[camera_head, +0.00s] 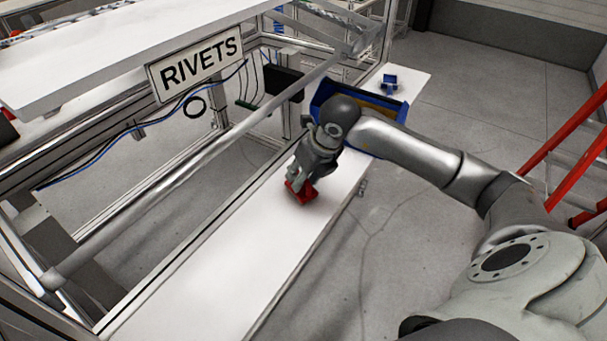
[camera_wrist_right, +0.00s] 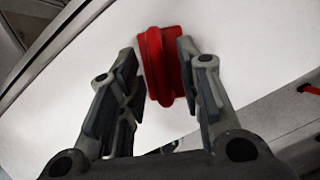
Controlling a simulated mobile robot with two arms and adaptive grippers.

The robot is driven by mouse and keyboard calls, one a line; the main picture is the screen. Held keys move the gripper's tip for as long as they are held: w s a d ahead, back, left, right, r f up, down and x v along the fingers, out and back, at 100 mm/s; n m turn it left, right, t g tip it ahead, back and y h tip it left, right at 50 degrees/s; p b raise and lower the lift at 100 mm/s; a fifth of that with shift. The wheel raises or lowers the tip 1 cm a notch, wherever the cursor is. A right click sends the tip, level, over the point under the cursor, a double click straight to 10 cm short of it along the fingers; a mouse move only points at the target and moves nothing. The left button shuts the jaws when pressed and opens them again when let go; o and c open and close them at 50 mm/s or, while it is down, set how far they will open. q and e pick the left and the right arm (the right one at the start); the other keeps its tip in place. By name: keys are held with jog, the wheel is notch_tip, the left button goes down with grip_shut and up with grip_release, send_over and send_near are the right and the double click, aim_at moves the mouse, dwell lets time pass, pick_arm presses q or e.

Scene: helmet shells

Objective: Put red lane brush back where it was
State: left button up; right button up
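The red lane brush (camera_head: 301,192) is on the white shelf, below my right gripper (camera_head: 298,182). In the right wrist view the red lane brush (camera_wrist_right: 160,65) lies between the fingertips of my right gripper (camera_wrist_right: 157,60). The two fingers stand apart, one on each side of the brush. The right finger overlaps the brush's edge, and a thin pale gap shows by the left finger. Contact with the fingers is hard to make out. My left gripper is in neither view.
The long white shelf (camera_head: 225,265) is clear toward the front. A blue bin (camera_head: 393,108) stands behind my right wrist, with a small blue object (camera_head: 389,84) beyond it. A metal frame with a RIVETS sign (camera_head: 198,68) is on the left. A red ladder (camera_head: 570,140) stands at right.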

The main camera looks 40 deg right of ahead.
jog(key=shift+r, duration=0.2)
jog(key=shift+s+r, duration=0.1)
jog(key=shift+r, duration=0.2)
jog(key=a+b+v, duration=0.1)
jog(key=b+v, duration=0.1)
jog(key=v, duration=0.9)
jog(key=shift+s+d, duration=0.2)
jog(key=shift+d, duration=0.3)
